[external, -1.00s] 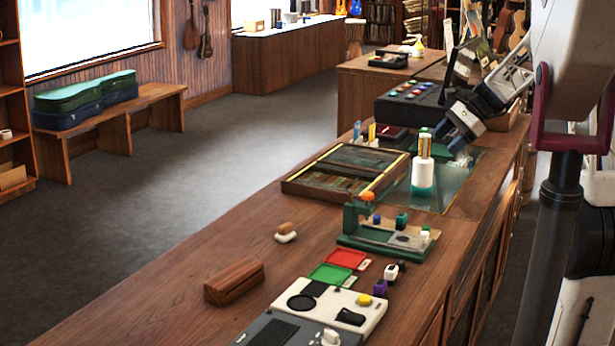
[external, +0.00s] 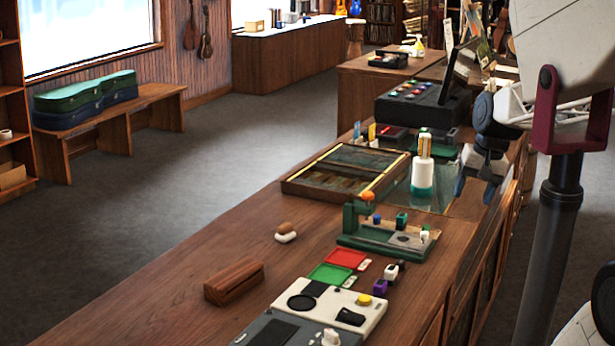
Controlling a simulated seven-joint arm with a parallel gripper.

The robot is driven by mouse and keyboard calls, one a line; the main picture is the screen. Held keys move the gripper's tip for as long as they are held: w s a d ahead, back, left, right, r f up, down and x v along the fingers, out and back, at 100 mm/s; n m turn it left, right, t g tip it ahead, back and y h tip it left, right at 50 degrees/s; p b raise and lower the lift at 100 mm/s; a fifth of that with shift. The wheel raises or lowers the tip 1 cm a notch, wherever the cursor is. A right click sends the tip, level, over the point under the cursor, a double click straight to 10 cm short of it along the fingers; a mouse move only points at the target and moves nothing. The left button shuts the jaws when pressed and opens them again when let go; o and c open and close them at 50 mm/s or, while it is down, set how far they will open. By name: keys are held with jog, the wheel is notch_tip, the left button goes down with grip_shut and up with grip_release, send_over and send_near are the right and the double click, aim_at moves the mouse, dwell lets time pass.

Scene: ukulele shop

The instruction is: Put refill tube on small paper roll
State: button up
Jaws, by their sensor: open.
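My gripper (external: 474,188) is open and points down over the right side of the counter, just right of the white bottle (external: 422,178) with the teal base and green cap. I see nothing between its fingers. I cannot surely pick out the refill tube or the small paper roll at this size. A small white rounded thing (external: 286,238) with a brown top lies alone on the counter, left of the green stand. Small upright blue (external: 357,130) and yellow (external: 372,132) pieces stand behind the wooden tray. The counter just behind my gripper is partly hidden.
A wooden tray (external: 292,188) lies left of the bottle. The green stand (external: 350,225) with small blocks is in front. Red (external: 346,258) and green (external: 329,274) trays, a white device (external: 372,319) and a brown block (external: 234,282) stand nearer. The counter's left front is mostly clear.

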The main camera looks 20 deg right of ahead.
jog(key=s+f+n+t+h, duration=0.1)
jog(key=s+f+n+h, duration=0.1)
jog(key=s, duration=0.7)
jog(key=f+n, duration=0.1)
jog(key=n, duration=0.1)
jog(key=shift+s+f+n, duration=0.25)
jog(key=shift+s+n, duration=0.05)
